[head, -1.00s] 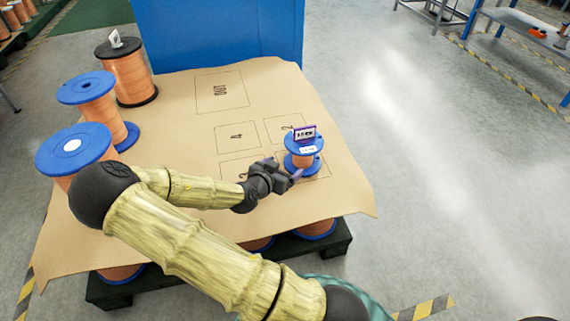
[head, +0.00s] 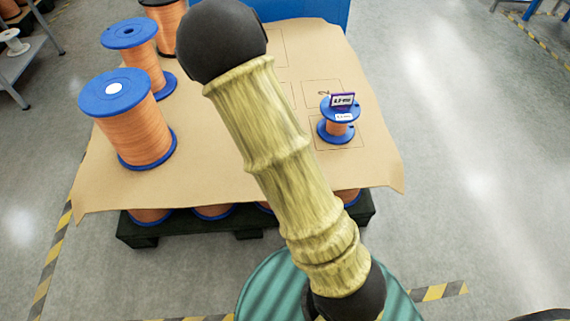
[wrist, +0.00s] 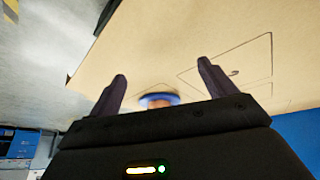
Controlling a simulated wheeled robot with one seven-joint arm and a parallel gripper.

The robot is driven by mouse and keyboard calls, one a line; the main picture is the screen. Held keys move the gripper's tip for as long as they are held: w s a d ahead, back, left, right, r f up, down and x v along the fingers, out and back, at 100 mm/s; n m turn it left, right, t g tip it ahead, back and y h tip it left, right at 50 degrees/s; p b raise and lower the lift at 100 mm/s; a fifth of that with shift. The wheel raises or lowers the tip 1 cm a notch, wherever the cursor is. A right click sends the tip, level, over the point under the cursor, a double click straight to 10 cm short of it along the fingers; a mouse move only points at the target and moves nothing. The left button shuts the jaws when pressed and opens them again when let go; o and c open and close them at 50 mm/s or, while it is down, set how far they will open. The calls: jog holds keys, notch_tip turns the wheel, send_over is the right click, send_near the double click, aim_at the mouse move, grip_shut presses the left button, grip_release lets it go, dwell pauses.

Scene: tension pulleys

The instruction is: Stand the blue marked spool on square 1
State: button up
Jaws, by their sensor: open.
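A small copper spool with blue flanges (head: 339,121) stands upright on a drawn square (head: 352,137) at the right of the brown sheet. It carries a small purple-edged tag on top and a white label on its rim. The number of its square is hidden. In the wrist view, a blue flange (wrist: 158,99) shows small between and beyond my fingers. My gripper (wrist: 162,70) is open, with nothing between its fingertips and clear space to the spool. In the head view my gripper is hidden behind my arm.
Larger blue-flanged spools (head: 127,118) (head: 137,55) and a black-flanged spool (head: 165,20) stand along the sheet's left side. The brown sheet (head: 210,160) lies over a dark pallet. A square numbered 2 (wrist: 230,72) is near the spool. Floor right of the pallet is free.

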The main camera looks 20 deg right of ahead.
jog(key=s+a+r+n+y, duration=0.2)
jog(key=s+a+r+n, duration=0.1)
jog(key=r, duration=0.3)
jog(key=s+a+r+n+y, duration=0.2)
jog(key=s+a+r+n, duration=0.2)
jog(key=r, duration=0.3)
jog(key=shift+s+n+g, duration=0.3)
jog(key=shift+s+n, duration=0.45)
jog(key=shift+n, duration=0.15)
